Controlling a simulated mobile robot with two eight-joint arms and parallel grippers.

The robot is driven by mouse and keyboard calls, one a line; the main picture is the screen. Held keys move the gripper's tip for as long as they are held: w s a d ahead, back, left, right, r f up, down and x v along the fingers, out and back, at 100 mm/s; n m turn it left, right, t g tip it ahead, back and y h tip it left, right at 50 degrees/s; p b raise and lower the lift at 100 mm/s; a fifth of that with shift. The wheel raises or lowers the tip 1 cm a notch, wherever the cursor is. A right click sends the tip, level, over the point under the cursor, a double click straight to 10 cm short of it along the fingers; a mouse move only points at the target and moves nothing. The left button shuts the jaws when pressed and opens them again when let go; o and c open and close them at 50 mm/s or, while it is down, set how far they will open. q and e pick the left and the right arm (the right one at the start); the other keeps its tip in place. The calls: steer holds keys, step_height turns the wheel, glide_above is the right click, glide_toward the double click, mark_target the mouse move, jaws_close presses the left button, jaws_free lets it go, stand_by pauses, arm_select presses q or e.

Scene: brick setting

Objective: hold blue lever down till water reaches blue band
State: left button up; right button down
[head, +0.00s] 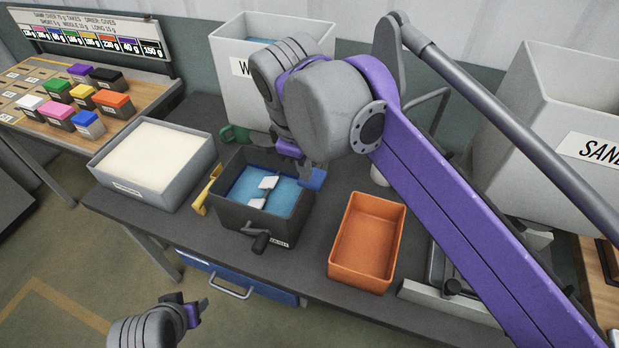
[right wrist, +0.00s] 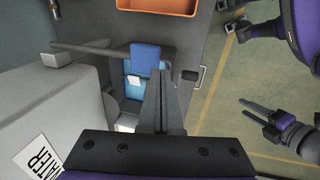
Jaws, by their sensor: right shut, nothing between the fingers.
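The blue lever (head: 313,179) sticks out in front of the white water tank (head: 227,97), over the back right corner of a dark mixing box (head: 238,211). Blue water (head: 285,195) lies in the box around white paddles. I cannot make out a separate blue band. My right gripper (head: 303,168) is shut and empty, pointing down at the lever. In the right wrist view its fingertips (right wrist: 162,72) overlap the edge of the blue lever (right wrist: 145,57); contact is unclear. My left gripper (head: 188,306) is open and empty, low in front of the bench.
A tray of pale material (head: 112,185) stands left of the box, an orange tray (head: 345,276) right of it. Green (head: 235,133) and yellow (head: 205,197) handles and a front crank (head: 260,241) flank the box. A sand bin (head: 550,128) stands at right.

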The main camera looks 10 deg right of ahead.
arm_select(q)
steer(key=shift+r, duration=0.15)
arm_select(e)
steer(key=v, duration=0.3)
steer(key=shift+s+r, duration=0.1)
steer(key=shift+r, duration=0.05)
stand_by(0.3)
